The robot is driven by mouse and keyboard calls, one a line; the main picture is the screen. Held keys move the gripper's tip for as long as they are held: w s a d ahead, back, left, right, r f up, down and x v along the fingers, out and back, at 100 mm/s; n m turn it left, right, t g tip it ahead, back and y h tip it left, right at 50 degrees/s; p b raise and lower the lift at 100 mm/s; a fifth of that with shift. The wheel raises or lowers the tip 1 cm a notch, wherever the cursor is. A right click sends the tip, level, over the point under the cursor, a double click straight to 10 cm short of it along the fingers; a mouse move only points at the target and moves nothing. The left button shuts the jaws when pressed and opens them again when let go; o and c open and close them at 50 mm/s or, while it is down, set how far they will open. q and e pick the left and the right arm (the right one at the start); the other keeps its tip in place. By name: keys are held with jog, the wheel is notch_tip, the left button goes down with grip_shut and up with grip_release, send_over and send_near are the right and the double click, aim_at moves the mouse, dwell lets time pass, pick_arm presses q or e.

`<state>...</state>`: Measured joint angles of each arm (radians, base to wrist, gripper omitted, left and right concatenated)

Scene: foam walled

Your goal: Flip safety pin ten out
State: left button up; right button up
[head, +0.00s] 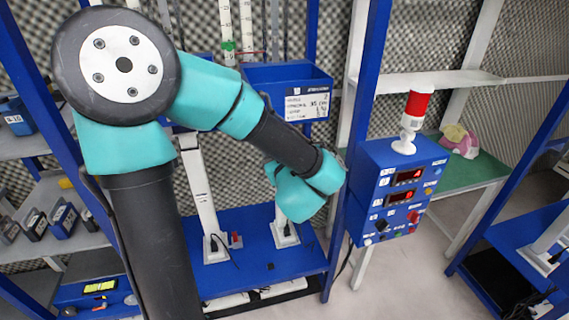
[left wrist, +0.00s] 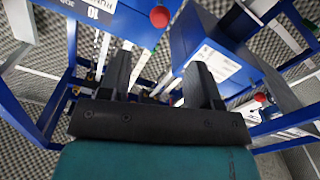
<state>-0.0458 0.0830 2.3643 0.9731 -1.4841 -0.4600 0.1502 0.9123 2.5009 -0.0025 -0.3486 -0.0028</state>
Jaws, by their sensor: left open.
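A label that seems to read 10 (left wrist: 101,10) is on a blue part at the top of the left wrist view. A round red knob (left wrist: 159,16) sits beside it; I cannot tell whether it belongs to safety pin ten, or which way the pin is flipped. My left gripper (left wrist: 162,72) is open, with two dark fingers wide apart and nothing between them. The red knob is beyond the fingers, above the gap in the picture, apart from them. In the head view my left arm hides its own fingers. My right gripper is in neither view.
A blue box with a white label (head: 307,103) hangs behind my arm, above a blue bench (head: 262,262) with white posts. A blue control box (head: 391,170) with red displays and a red beacon (head: 417,104) stands to the right. Shelves (head: 40,247) fill the left.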

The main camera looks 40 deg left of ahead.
pick_arm(q)
jog(key=v, duration=0.6)
jog(key=shift+w+a, duration=0.1)
dwell(0.3)
jog(key=w+d+f+m+h, duration=0.3)
jog(key=f+h, duration=0.1)
jog(key=f, duration=0.4)
jog(key=w+d+f+m+t+h, duration=0.1)
jog(key=w+d+f+m+h, duration=0.2)
jog(key=f, duration=0.5)
jog(key=w+d+f+m+h, duration=0.25)
jog(key=w+f+h, duration=0.2)
jog(key=f, duration=0.35)
jog(key=s+d+f+m+g+h, duration=0.1)
jog(key=s+d+f+g+h, duration=0.1)
jog(key=f, duration=0.5)
jog(key=s+d+f+m+g+h, duration=0.2)
jog(key=s+d+f+g+h, duration=0.1)
jog(key=s+f, duration=0.4)
jog(key=s+d+f+m+g+h, duration=0.2)
jog(key=s+d+f+g, duration=0.1)
jog(key=f, duration=0.5)
jog(key=shift+s+d+f+g+h, duration=0.2)
jog(key=shift+s+g+h, duration=0.15)
jog(key=shift+s+g, duration=0.6)
